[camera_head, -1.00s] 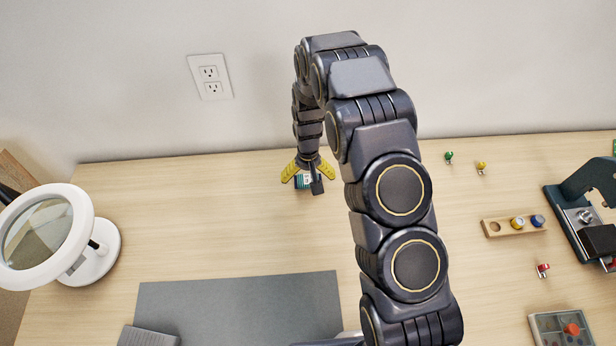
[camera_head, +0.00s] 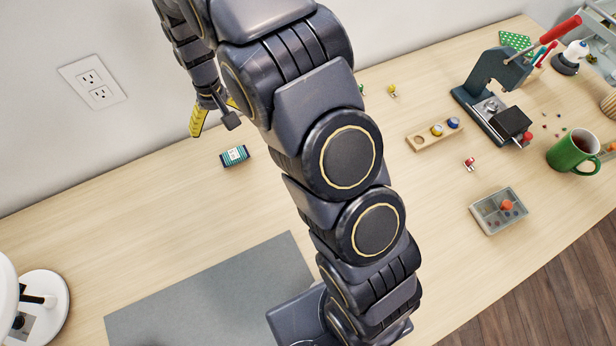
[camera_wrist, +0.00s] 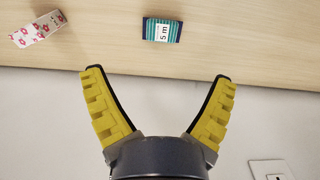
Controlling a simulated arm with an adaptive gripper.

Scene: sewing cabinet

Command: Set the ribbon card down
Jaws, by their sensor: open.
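The ribbon card (camera_head: 234,156) is a small dark teal card with a white label. It lies flat on the wooden table (camera_head: 150,200), left of my arm in the head view. It also shows in the wrist view (camera_wrist: 162,30), with "5 m" on its label. My gripper (camera_head: 215,115) is open and empty, with yellow padded fingers, and is raised near the wall, apart from the card. In the wrist view its spread fingers (camera_wrist: 160,85) have a clear gap between them and the card.
A pink-flowered white item (camera_wrist: 38,28) lies near the card in the wrist view. A grey mat (camera_head: 215,295) lies in front. A white magnifier lamp (camera_head: 40,305) stands at left. A wooden spool rack (camera_head: 433,136), a press (camera_head: 495,95) and a green mug (camera_head: 573,152) stand at right.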

